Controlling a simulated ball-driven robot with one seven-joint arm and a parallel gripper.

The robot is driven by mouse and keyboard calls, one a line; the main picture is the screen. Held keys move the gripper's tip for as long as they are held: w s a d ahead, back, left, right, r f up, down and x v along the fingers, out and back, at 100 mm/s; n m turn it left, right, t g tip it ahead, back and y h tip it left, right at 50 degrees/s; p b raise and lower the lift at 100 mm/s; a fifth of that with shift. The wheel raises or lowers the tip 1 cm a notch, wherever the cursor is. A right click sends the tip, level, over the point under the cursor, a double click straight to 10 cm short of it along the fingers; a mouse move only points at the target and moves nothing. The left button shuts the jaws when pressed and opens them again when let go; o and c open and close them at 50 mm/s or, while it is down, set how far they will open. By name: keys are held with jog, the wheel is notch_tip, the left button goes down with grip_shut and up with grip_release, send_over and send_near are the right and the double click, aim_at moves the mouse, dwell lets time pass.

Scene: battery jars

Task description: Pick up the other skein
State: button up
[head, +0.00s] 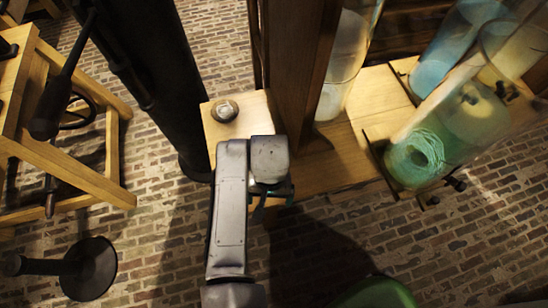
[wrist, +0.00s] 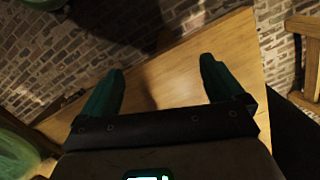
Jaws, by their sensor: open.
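One green skein (head: 415,158), a coiled bundle of cord, shows at the right of the head view. It is at the lower end of a clear, green-tinted glass jar (head: 470,115); I cannot tell exactly how it sits in it. I cannot make out a second skein for sure. My gripper (head: 272,192) is left of the skein, over the front edge of the wooden bench (head: 345,160). In the wrist view its two teal fingers (wrist: 162,85) are spread, with nothing between them and bare wood beyond. A pale green shape (wrist: 15,158) at the lower left there is unclear.
Other glass jars (head: 345,60) stand at the back, beside a wooden post (head: 292,70). A small round metal piece (head: 225,110) sits on the bench's left end. A green rounded object (head: 378,294) is at the bottom. Brick floor (head: 440,250) lies in front.

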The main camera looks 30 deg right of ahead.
jog(key=w+d+r+m+t+h, duration=0.1)
jog(key=w+d+r, duration=0.25)
jog(key=w, duration=0.25)
jog(key=w+d+r, duration=0.2)
jog(key=w+d, duration=0.2)
jog(key=w, duration=0.1)
jog(key=f, duration=1)
jog(key=shift+w+a+f, duration=0.15)
jog(key=shift+a+f, duration=0.05)
jog(key=shift+f, duration=0.2)
jog(key=shift+c, duration=0.3)
jog(key=c, duration=1)
